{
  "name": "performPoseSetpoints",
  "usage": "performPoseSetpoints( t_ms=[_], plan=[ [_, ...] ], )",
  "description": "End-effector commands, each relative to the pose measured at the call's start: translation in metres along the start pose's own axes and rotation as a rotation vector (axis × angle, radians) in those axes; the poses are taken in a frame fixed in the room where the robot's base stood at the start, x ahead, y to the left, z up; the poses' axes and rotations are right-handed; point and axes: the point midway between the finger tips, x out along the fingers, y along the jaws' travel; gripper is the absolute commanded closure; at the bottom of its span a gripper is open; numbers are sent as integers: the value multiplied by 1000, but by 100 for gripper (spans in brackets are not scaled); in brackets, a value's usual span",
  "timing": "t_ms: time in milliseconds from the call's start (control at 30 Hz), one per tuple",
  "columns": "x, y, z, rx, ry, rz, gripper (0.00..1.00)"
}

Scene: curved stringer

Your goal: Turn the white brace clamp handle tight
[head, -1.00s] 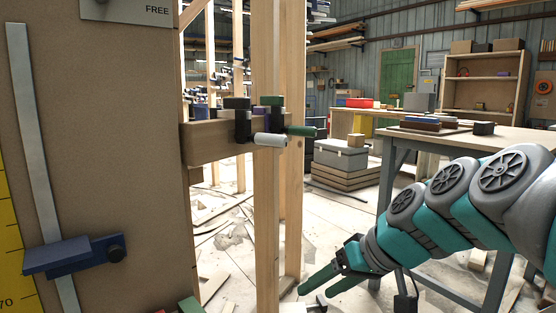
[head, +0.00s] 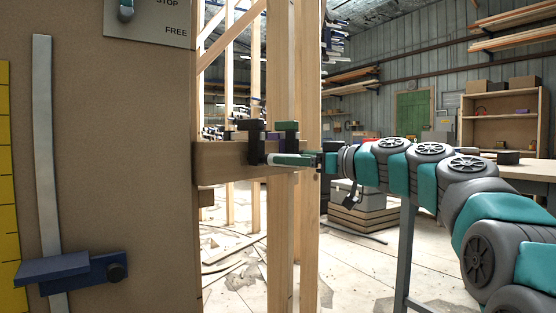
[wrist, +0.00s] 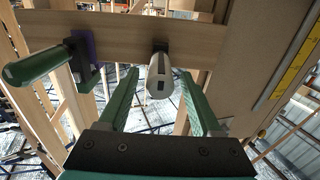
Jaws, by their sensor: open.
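My gripper (wrist: 158,86) is open, with one green finger on each side of the white handle.
A second clamp with a green handle (wrist: 36,66) and a purple part (wrist: 84,50) sits close left of my fingers in the wrist view. A brown panel (head: 150,180) with a blue slider (head: 70,270) stands left.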

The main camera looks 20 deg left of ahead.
Motion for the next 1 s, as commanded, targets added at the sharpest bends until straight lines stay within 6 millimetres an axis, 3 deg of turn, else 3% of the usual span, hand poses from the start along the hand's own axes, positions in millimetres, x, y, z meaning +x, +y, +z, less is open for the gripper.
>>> performPoseSetpoints(
  t_ms=[100,300,667,1000],
  plan=[
    [20,0,1,0,-3,-2,34],
    [39,0,1,2,-3,-3,34],
    [44,0,1,3,-2,-2,35],
    [44,0,1,3,-2,-2,74]
  ],
)
